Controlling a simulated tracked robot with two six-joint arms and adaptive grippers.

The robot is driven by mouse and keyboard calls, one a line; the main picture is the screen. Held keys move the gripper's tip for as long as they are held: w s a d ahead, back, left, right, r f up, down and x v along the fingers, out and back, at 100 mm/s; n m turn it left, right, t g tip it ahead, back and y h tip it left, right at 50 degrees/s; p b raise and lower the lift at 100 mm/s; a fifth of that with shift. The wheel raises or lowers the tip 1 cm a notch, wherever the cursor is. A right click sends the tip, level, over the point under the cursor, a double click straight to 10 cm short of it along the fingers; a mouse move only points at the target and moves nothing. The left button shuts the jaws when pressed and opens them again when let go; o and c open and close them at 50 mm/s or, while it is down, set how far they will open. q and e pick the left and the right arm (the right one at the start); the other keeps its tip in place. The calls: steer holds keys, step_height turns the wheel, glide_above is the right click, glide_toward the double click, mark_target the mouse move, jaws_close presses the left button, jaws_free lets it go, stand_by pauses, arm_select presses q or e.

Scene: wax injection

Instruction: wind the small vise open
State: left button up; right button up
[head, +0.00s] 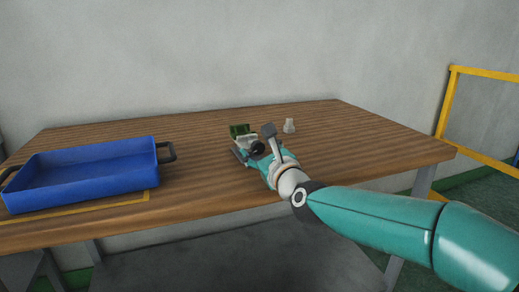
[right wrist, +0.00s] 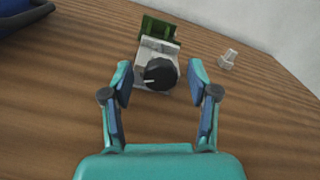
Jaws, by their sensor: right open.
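The small vise (right wrist: 146,79) stands on the wooden table, a grey metal body with a round black knob (right wrist: 160,74) facing my right gripper. A dark green block (right wrist: 157,28) shows at the vise's far end; I cannot tell whether it is clamped. In the head view the vise (head: 243,142) is partly hidden by my right arm. My right gripper (right wrist: 161,82) is open, its fingers on either side of the knob with gaps visible, apparently not touching it. The right gripper also shows in the head view (head: 256,148). My left gripper is not in view.
A blue tray (head: 85,183) with dark handles stands at the table's left, its corner also in the wrist view. A small whitish translucent piece (head: 289,126) stands right of the vise. The wooden table (head: 360,140) is clear at the right. A yellow railing (head: 480,75) stands beyond.

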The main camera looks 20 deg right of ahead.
steer(key=shift+c, duration=0.2)
jaws_close()
